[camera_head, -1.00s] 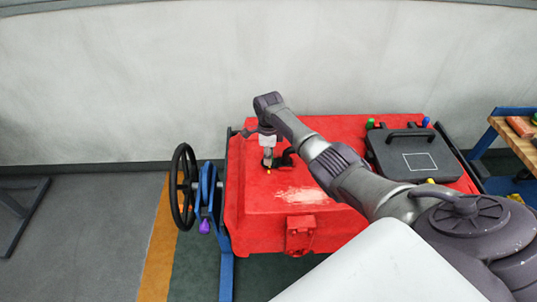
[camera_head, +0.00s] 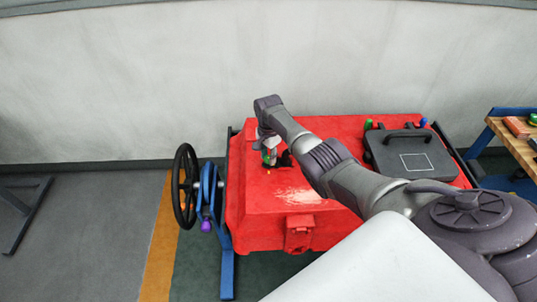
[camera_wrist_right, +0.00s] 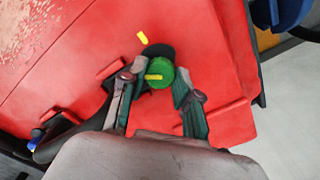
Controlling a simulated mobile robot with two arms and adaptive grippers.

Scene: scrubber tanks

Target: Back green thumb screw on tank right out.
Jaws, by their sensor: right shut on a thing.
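The red tank (camera_head: 335,128) stands ahead of me against the wall. My right gripper (camera_head: 269,160) points down at its top left part. In the right wrist view, a round green thumb screw (camera_wrist_right: 160,75) with a yellow bar across its top sits between the two fingers of the gripper (camera_wrist_right: 157,97), which is shut on it. A black round part (camera_wrist_right: 161,51) shows just behind the screw, beside a small yellow mark (camera_wrist_right: 143,38) on the red surface. The screw's lower end is hidden. My left gripper is not in view.
A black lid (camera_head: 408,158) with a handle lies on the tank's right side, with another green knob (camera_head: 368,124) and a blue knob (camera_head: 423,122) behind it. A black handwheel (camera_head: 184,188) and purple knob (camera_head: 206,226) are at the left. A wooden bench (camera_head: 513,142) stands at the right.

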